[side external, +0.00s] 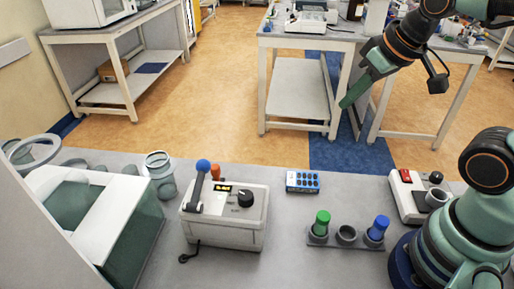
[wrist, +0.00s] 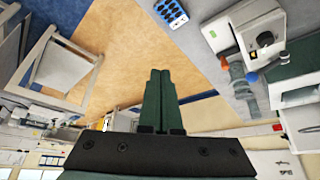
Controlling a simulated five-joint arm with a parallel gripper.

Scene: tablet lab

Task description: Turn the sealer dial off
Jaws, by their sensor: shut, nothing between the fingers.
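The sealer (side external: 222,222) is a pale grey box on the near bench, left of centre in the side view. Its black dial (side external: 245,198) sits on the top right, beside a small lit display (side external: 223,189). A lever with a blue knob (side external: 203,165) stands on its left. The sealer also shows at the upper right of the wrist view (wrist: 238,32), with its dial (wrist: 264,39). My gripper (side external: 345,101) is raised high at the upper right, well away from the sealer. Its green fingers (wrist: 161,75) are together and empty. The dial's exact setting is too small to read.
A blue blister pack (side external: 303,181) lies right of the sealer. A rack (side external: 346,242) holds a green-capped vial (side external: 320,223) and a blue-capped vial (side external: 378,228). A red-and-white device (side external: 408,196) stands farther right. A large white and green machine (side external: 95,222) stands left.

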